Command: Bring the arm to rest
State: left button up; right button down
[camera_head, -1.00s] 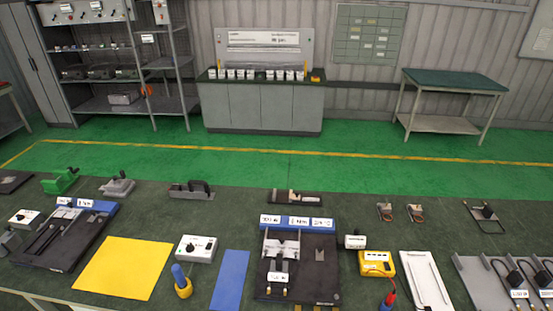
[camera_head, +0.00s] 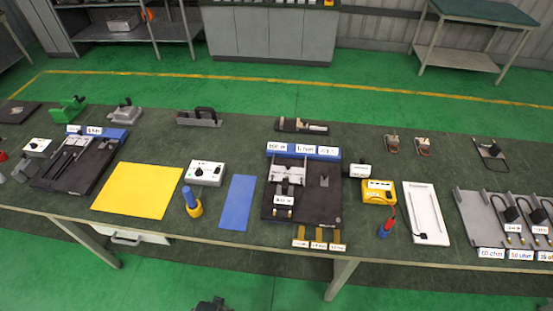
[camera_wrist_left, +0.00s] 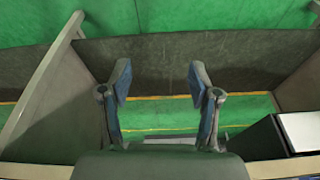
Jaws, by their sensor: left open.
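My left gripper (camera_wrist_left: 160,82) is open and empty in the left wrist view. Its two fingers stand well apart, with green floor, a dark band and yellow lines behind them. Nothing touches the fingertips. A small dark part shows at the bottom edge of the head view, in front of the table; I cannot tell whether it is my gripper. My right gripper is not in view. The workbench (camera_head: 240,135) has a dark green top with parts laid out on it, and no arm reaches over it in the head view.
On the workbench are a yellow mat (camera_head: 138,190), a blue mat (camera_head: 237,202), a black fixture (camera_head: 325,203), a yellow meter (camera_head: 379,193), a white plate (camera_head: 426,212) and a grey rack with cabled elements (camera_head: 478,215). In the wrist view, a dark box with white top (camera_wrist_left: 303,130) stands right.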

pick_arm(q)
jog(key=s+a+f+g+b, duration=0.1)
jog(key=s+f, duration=0.3)
jog(key=f, duration=0.6)
jog(key=s+f, duration=0.3)
jog(key=f, duration=0.7)
jog(key=s+a+f, duration=0.2)
jog(key=s+f, duration=0.8)
jog(key=s, duration=0.4)
jog(key=shift+a+g+b, duration=0.25)
jog(key=shift+g+b, duration=0.1)
jog(key=shift+g, duration=0.05)
